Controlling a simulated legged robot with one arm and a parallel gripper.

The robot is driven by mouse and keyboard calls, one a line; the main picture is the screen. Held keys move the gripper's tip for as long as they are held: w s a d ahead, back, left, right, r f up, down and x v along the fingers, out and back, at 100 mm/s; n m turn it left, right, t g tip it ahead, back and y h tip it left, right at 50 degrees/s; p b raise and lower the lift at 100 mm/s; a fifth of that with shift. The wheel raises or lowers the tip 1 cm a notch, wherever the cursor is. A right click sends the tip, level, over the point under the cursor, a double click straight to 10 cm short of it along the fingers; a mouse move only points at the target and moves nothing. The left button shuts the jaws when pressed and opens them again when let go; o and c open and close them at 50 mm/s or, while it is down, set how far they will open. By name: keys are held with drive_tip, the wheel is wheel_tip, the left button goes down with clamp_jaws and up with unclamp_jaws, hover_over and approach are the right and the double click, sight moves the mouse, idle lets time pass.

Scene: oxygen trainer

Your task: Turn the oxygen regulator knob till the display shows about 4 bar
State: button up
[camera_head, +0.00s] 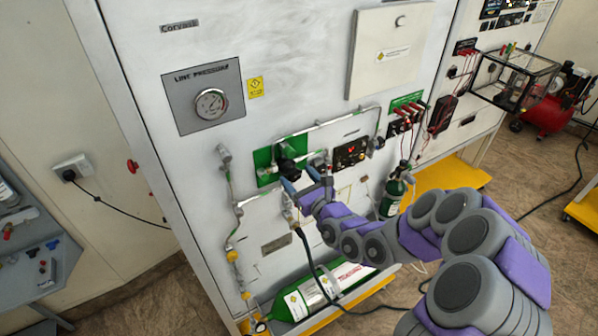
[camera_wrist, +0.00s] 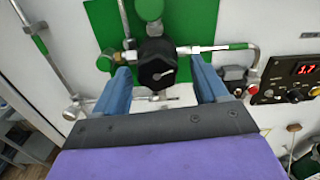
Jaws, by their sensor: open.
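The black regulator knob (camera_wrist: 157,66) is mounted on a green square plate (camera_wrist: 100,22) on the white panel. A pale pointer mark shows on its face. It also shows in the head view (camera_head: 286,152), just beyond my gripper (camera_head: 301,179). In the wrist view my gripper (camera_wrist: 160,70) is open, with one blue finger on each side of the knob. A gap shows between each finger and the knob, though the depth is hard to judge. The display (camera_wrist: 306,69) at right shows red digits that look like 1.7; it is also in the head view (camera_head: 351,151).
Metal pipes (camera_wrist: 215,47) and fittings run close beside the knob. A line pressure gauge (camera_head: 211,104) is at upper left. A green cylinder (camera_head: 325,291) lies below. A red compressor (camera_head: 548,116) stands at far right.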

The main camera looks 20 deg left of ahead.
drive_tip(key=shift+a, duration=0.4)
drive_tip(key=shift+d, duration=0.2)
drive_tip(key=c, duration=1.1)
